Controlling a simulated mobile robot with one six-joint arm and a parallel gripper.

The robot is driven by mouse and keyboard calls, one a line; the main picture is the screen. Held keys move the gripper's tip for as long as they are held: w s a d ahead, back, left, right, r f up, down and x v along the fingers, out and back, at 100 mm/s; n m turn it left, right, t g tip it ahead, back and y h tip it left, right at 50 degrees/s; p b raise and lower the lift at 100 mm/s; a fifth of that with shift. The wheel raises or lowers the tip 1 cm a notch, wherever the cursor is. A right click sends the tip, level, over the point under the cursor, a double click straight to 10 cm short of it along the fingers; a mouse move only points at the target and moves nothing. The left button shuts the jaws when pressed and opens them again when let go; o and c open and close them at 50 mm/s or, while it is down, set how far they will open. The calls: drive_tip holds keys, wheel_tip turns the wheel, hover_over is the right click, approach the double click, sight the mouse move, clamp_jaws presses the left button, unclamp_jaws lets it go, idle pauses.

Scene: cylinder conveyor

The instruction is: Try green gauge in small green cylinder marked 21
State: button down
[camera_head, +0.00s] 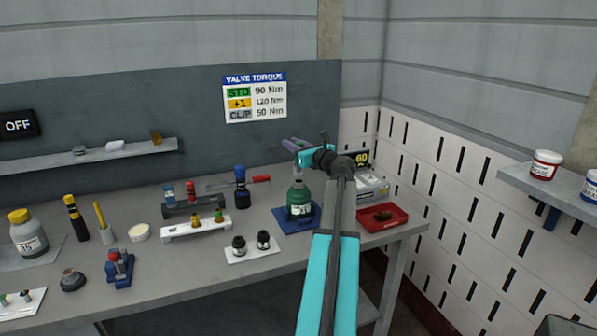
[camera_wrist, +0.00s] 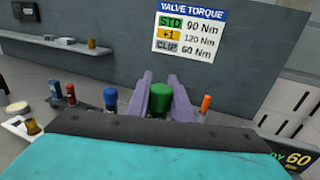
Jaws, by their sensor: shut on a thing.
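The small green cylinder (camera_head: 299,200) stands upright on a blue mat (camera_head: 283,222) on the bench; its marking is too small to read. My gripper (camera_head: 291,144), with purple fingers, is above and slightly behind it in the head view. In the wrist view my gripper (camera_wrist: 160,88) is shut on a green thing, apparently the green gauge (camera_wrist: 160,102), with its round green top between the fingers. The gauge's lower end is hidden in both views. A grey neck shows above the green cylinder, and I cannot tell whether the gauge touches it.
A red tray (camera_head: 382,222) and a grey device with a 60 display (camera_head: 361,158) are to the right. Two dark fittings sit on a white plate (camera_head: 252,253).

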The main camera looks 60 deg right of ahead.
drive_tip(key=shift+r+p, duration=0.5)
drive_tip(key=shift+r, duration=0.25)
drive_tip(key=shift+r, duration=0.1)
